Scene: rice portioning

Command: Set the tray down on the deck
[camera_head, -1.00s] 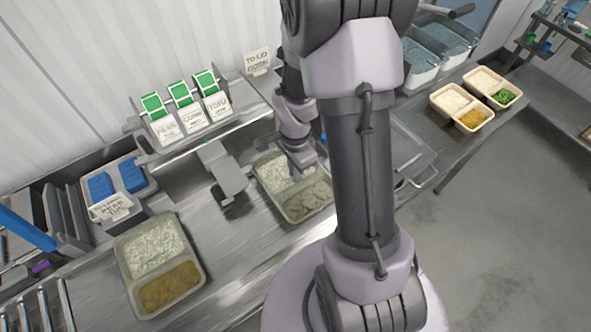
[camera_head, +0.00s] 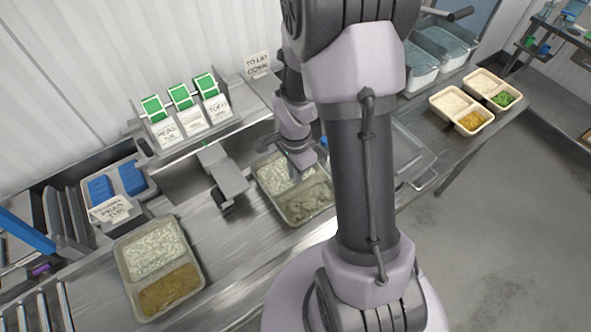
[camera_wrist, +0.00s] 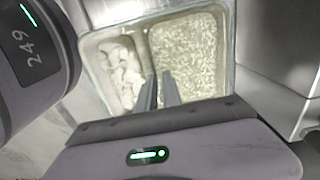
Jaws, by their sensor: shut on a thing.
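The tray (camera_head: 296,223) is a pale, two-compartment tray near the middle of the steel deck (camera_head: 225,265) in the head view. My gripper (camera_head: 303,170) is at its far right edge, partly hidden by my arm. In the wrist view the tray (camera_wrist: 232,45) has rice in one compartment and pale chunks in the other. My gripper's narrow fingers (camera_wrist: 160,95) are close together at the tray's near rim, shut on it. Whether the tray's underside touches the deck cannot be told.
Another filled two-compartment tray (camera_head: 204,283) lies to the left. A grey scale-like stand (camera_head: 227,180) is close beside the held tray. Labelled card holders (camera_head: 190,135) stand behind. Several cream food trays (camera_head: 432,100) sit at the right. Bare deck lies between the two nearer trays.

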